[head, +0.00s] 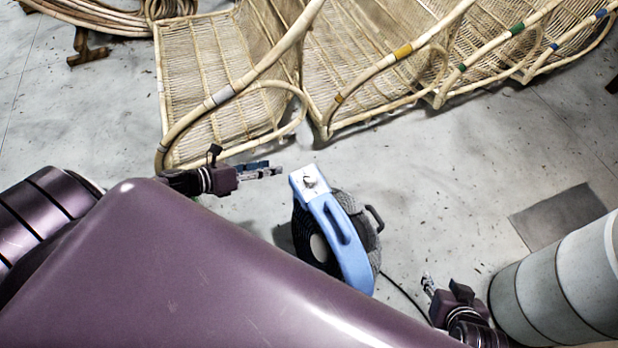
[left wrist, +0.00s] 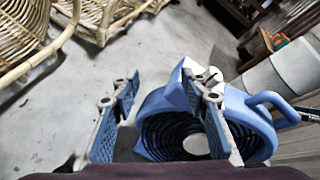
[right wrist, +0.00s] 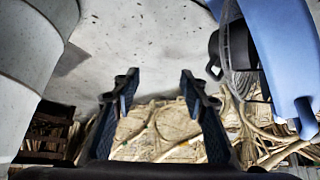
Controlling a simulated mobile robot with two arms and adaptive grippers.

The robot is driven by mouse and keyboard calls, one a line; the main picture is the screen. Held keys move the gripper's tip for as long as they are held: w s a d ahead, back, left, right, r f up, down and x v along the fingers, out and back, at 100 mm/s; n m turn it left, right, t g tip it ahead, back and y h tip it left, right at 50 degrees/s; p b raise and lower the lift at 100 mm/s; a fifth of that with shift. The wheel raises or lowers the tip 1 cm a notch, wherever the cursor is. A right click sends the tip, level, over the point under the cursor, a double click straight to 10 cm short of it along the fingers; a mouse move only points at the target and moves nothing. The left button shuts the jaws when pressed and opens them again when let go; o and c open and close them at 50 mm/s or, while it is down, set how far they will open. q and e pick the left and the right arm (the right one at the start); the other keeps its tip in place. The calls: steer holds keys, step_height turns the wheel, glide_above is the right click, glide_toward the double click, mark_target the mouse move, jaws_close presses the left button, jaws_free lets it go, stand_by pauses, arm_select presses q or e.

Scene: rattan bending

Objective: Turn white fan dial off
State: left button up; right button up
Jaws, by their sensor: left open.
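A blue fan (head: 352,245) with a dark round grille stands on the floor in the middle of the head view. Its white top panel carries the white dial (head: 309,182); the dial's setting is too small to read. My left gripper (head: 277,171) is open and empty, just left of the panel and apart from it in the head view. In the left wrist view the fan (left wrist: 152,112) is ahead, partly hidden behind the right finger of my left gripper (left wrist: 160,84). My right gripper (head: 428,284) is lower right of the fan; the right wrist view shows it open and empty (right wrist: 159,80).
Rattan chair frames (head: 225,95) with coloured bands line the back. A pale grey cylinder (head: 560,275) stands at the right, near my right gripper. A dark cable (head: 400,290) runs from the fan across the floor. A grey mat (head: 555,215) lies at right.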

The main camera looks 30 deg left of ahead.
mark_target(308, 177)
arm_select(q)
steer(key=d+m+h+b, duration=0.1)
steer(key=d+m+b, duration=0.1)
steer(key=d+m, duration=0.1)
steer(key=w+d+m+g+h+b, duration=0.1)
steer(key=d+m+b, duration=0.1)
steer(key=d+m, duration=0.2)
steer(key=w+d+m+g+h+b, duration=0.1)
steer(key=d+m+h+b, duration=0.1)
steer(key=d+m, duration=0.1)
steer(key=shift+d+r+m, duration=0.25)
steer(key=shift+d+m, duration=0.05)
steer(key=shift+d, duration=0.2)
steer(key=shift+w+d+f, duration=0.25)
steer(key=shift+w+d, duration=0.15)
steer(key=shift+d, duration=0.05)
arm_select(e)
steer(key=w+a+r+t+y, duration=0.1)
steer(key=w+r+t, duration=0.2)
steer(key=r, duration=0.5)
steer(key=w+a+r+t, duration=0.2)
steer(key=w+r+t, duration=0.1)
steer(key=r, duration=0.5)
steer(key=shift+w+t+y, duration=0.4)
steer(key=shift+w, duration=0.1)
arm_select(q)
jaws_close()
